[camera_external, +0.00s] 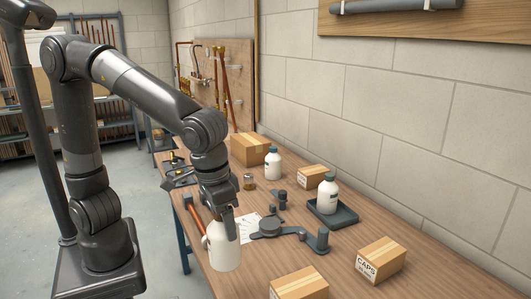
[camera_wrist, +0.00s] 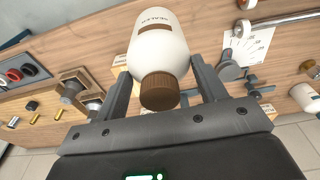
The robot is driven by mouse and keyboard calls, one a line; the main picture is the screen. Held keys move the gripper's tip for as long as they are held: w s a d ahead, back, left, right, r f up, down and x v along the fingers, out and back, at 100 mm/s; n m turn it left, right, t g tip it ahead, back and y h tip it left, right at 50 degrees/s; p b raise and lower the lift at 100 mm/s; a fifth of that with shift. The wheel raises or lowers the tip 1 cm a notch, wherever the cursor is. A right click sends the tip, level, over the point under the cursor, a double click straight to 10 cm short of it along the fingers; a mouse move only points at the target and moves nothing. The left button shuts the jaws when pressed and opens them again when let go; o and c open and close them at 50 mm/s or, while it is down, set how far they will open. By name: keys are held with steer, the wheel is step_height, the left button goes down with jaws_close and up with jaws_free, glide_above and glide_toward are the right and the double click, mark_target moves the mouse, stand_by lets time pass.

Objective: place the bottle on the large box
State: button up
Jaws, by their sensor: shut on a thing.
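My gripper (camera_external: 226,226) is shut on a white bottle (camera_external: 224,252) over the near left part of the bench. In the wrist view the bottle (camera_wrist: 158,40) lies between the two fingers (camera_wrist: 163,78), with its brown cap towards the palm and part of a label showing. In the external view my gripper hides the bottle's top. A cardboard box (camera_external: 246,149) at the back of the bench looks like the large box. Its top looks clear.
Smaller boxes stand at the front (camera_external: 300,284), the right (camera_external: 380,260) and by the wall (camera_external: 311,177). Another white bottle (camera_external: 272,165) stands before the large box; one more (camera_external: 327,195) is on a dark tray (camera_external: 346,215). A dark tool (camera_external: 272,228) lies mid-bench.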

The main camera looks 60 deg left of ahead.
steer(key=w+a+r+n, duration=0.2)
steer(key=w+a, duration=0.3)
steer(key=w, duration=0.4)
steer(key=w+a+r+n, duration=0.1)
steer(key=w+a+r, duration=0.3)
steer(key=w, duration=0.6)
steer(key=w+a+r+n, duration=0.1)
steer(key=w+a+n, duration=0.1)
steer(key=w+a, duration=0.55)
steer(key=w+a+r+n+y, duration=0.1)
steer(key=w+a+r+n, duration=0.1)
steer(key=w+a, duration=0.6)
steer(key=w+a+r+n, duration=0.1)
steer(key=w+a+n, duration=0.1)
steer(key=a, duration=1.4)
steer(key=w+a+r+n, duration=0.1)
steer(key=w+a+n, duration=0.1)
steer(key=a, duration=1.5)
steer(key=a+f, duration=1)
steer(key=a, duration=0.2)
steer(key=shift+w+f+g, duration=0.2)
steer(key=shift+f+g, duration=0.1)
steer(key=shift+f, duration=0.2)
steer(key=o, duration=1.7)
steer(key=shift+f, duration=0.1)
